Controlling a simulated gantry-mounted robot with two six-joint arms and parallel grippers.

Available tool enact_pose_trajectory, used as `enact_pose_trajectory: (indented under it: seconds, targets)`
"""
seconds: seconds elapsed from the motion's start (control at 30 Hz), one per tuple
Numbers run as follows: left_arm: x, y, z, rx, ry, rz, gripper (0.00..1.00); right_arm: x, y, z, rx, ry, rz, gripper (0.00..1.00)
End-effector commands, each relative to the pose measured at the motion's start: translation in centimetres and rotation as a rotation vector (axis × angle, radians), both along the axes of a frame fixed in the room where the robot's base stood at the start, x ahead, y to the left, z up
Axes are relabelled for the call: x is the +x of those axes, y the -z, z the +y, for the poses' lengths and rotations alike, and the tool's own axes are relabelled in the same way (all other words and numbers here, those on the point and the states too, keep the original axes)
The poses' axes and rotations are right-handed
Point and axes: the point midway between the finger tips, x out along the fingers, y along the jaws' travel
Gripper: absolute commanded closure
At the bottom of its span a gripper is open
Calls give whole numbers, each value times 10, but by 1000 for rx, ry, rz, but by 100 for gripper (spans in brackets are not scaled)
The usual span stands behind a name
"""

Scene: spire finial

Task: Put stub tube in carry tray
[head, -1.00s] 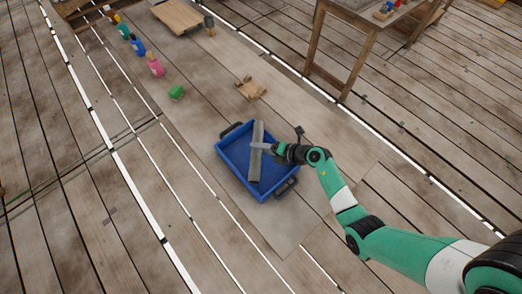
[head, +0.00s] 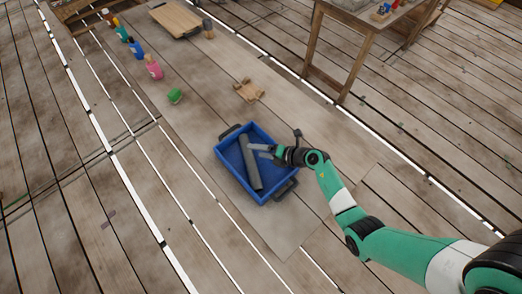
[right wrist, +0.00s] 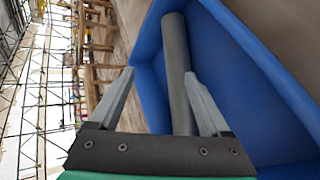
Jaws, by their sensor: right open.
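The stub tube (head: 250,164) is a grey cylinder lying inside the blue carry tray (head: 277,188), along its length. My right gripper (head: 262,151) is open at the tray's right side, its fingers reaching over the wall toward the tube. In the right wrist view the tube (right wrist: 175,60) shows beyond and between the spread fingers (right wrist: 165,100), nearer the right-hand finger, with the blue tray wall (right wrist: 146,85) around it. The tube's lower end is hidden there behind the gripper. My left gripper is not in view.
A small wooden cradle (head: 249,91) and a green item (head: 175,96) lie beyond the tray. A wooden table (head: 340,45) stands at upper right. Planks left of the tray are clear.

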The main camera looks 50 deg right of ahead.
Motion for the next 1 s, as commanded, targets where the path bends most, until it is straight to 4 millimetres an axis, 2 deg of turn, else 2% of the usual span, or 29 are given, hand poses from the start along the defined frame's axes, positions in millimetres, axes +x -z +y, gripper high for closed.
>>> enact_pose_trajectory:
  seconds: [0.17, 0.4, 0.63, 0.8, 1.0]
  targets:
    - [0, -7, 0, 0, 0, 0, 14, -2, -15, -1, -1, 0, -1, 19]
    - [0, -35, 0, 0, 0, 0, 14, -51, -46, -12, 0, 6, 1, 19]
    - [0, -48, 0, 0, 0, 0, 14, -91, -68, -21, 0, 5, 0, 19]
    - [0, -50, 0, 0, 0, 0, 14, -101, -72, -22, 1, 1, 0, 19]
    - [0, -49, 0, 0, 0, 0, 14, -101, -71, -22, 0, -1, 0, 19]
